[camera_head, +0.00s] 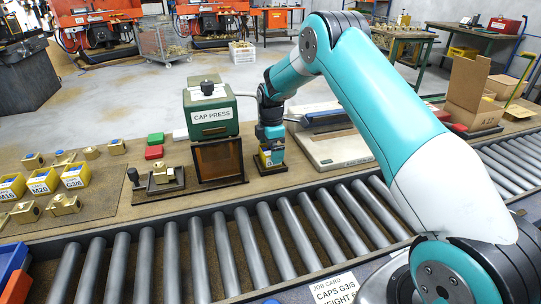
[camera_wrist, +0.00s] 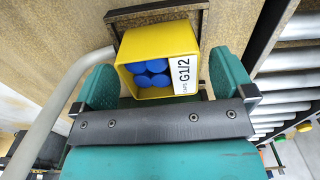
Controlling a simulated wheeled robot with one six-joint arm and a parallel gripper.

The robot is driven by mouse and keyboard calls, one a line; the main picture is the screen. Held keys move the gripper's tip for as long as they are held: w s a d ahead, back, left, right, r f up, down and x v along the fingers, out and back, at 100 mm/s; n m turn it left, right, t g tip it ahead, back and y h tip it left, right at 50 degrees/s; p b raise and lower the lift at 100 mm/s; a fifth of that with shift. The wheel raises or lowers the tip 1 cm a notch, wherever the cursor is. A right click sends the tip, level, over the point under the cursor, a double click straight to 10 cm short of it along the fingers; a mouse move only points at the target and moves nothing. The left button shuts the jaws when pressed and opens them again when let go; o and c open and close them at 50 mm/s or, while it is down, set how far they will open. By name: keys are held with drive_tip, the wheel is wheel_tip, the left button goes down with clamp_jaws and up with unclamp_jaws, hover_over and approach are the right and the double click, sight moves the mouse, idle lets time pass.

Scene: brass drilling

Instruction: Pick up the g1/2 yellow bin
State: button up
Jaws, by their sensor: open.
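The yellow G1/2 bin (camera_wrist: 150,42) shows in the wrist view with blue caps inside and a white "G1/2" label on its right side. It sits between the two green fingers of my gripper (camera_wrist: 165,82), which is open around it. In the head view the bin (camera_head: 265,158) is mostly hidden behind my gripper (camera_head: 270,146), on a dark tray (camera_head: 266,170) right of the cap press.
The green cap press (camera_head: 211,112) stands close on the left. A grey-white flat device (camera_head: 335,147) lies on the right. The roller conveyor (camera_head: 262,243) runs in front. Yellow bins M16, M20 (camera_head: 44,180) and G3/8 stand at the far left.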

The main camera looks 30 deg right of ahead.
drive_tip(key=shift+f, duration=1.15)
drive_tip(key=c, duration=1)
drive_tip(key=shift+o, duration=0.2)
